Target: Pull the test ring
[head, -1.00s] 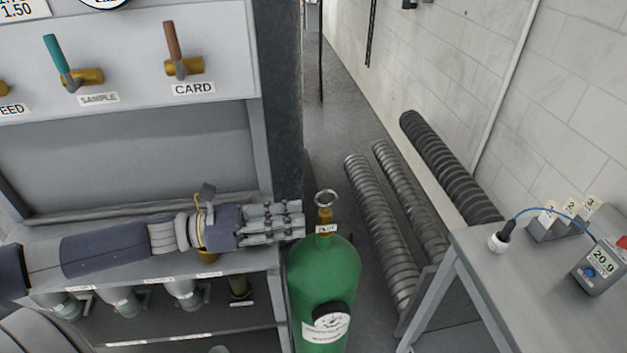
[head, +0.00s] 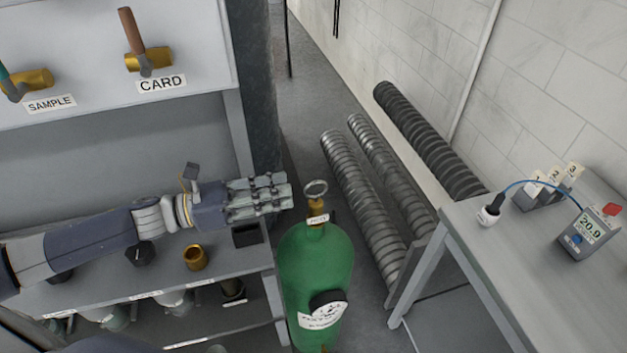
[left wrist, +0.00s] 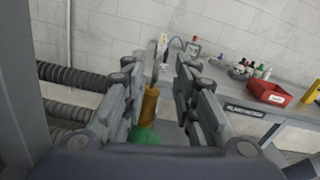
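The test ring (head: 315,189) is a small metal ring on top of the brass fitting (head: 316,208) of a green gas cylinder (head: 318,262), which stands upright on the floor. My left gripper (head: 288,194) reaches in from the left, its fingertips just left of the ring with a small gap in the head view. In the left wrist view the fingers are spread apart and nothing is gripped. The brass fitting (left wrist: 150,102) and green cylinder top (left wrist: 145,134) show between and beyond them; the ring is not clear there. My right gripper is not in view.
A grey panel with valve handles and a shelf (head: 110,287) stand left of the cylinder. A brass cup (head: 195,257) sits on the shelf below my arm. Ribbed hoses (head: 362,195) and a bench (head: 470,228) with a meter (head: 590,232) are at right.

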